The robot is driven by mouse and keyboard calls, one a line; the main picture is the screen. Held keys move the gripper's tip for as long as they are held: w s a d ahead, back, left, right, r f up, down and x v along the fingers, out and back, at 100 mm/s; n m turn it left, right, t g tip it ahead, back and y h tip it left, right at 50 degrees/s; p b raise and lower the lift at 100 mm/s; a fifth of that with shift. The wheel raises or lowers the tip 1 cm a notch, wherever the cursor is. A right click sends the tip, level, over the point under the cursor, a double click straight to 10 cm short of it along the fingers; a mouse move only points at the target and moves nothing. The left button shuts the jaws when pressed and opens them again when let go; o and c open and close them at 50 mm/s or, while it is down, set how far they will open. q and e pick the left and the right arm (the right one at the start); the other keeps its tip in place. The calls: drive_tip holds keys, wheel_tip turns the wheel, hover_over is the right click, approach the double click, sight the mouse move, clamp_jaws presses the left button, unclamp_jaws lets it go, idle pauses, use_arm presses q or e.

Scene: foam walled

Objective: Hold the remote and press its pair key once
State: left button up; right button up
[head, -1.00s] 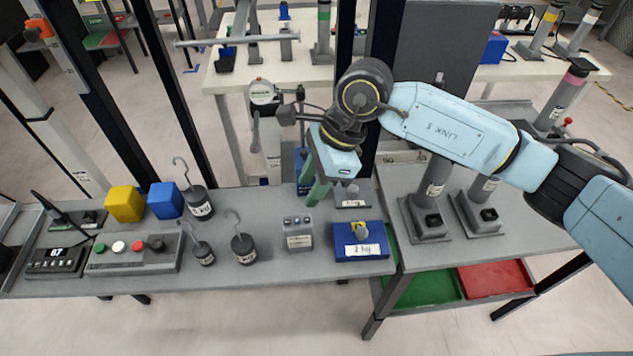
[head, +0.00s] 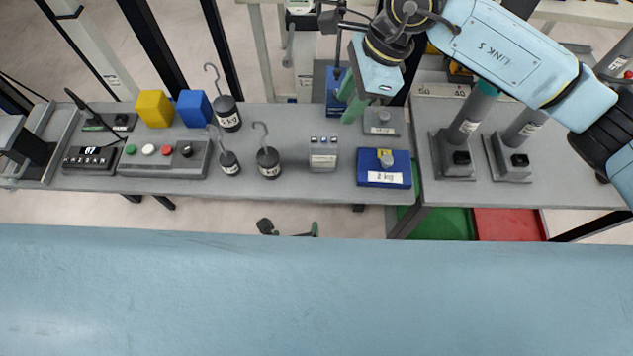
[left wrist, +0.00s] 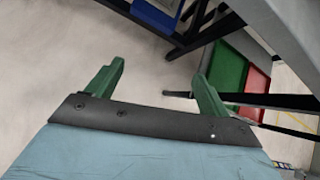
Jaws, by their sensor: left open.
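No thing that I can name for sure as the remote shows. A small grey box with a row of buttons and a white label (head: 323,153) stands upright on the bench; its labels are too small to read. My left gripper (head: 289,230) shows just past the bench's front edge, mostly hidden behind my light-blue arm. In the left wrist view (left wrist: 159,75) its green fingers are wide apart with nothing between them, over the floor. My right gripper (head: 352,98) points down over the back of the bench, behind the grey box; its finger gap is unclear.
The grey bench (head: 285,190) also carries a button panel (head: 165,157), a yellow block (head: 154,108), a blue block (head: 195,108), hooked weights (head: 268,163) and a blue labelled box (head: 384,168). Green (head: 445,224) and red (head: 508,224) trays sit low at the right.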

use_arm(q)
drive_tip(key=w+d+r+m+t, duration=0.25)
drive_tip(key=d+r, duration=0.25)
drive_tip(key=r, duration=0.4)
drive_tip(key=t+y, duration=0.1)
drive_tip(key=t, duration=0.2)
approach(323, 146)
wheel_tip(323, 146, down, 3)
drive_tip(key=shift+g, duration=0.25)
drive_tip(key=x, duration=1.3)
drive_tip(key=shift+w+d, duration=0.15)
drive_tip(key=shift+w, duration=0.1)
drive_tip(key=c, duration=1.1)
drive_tip(key=shift+c, duration=0.2)
use_arm(e)
clamp_jaws()
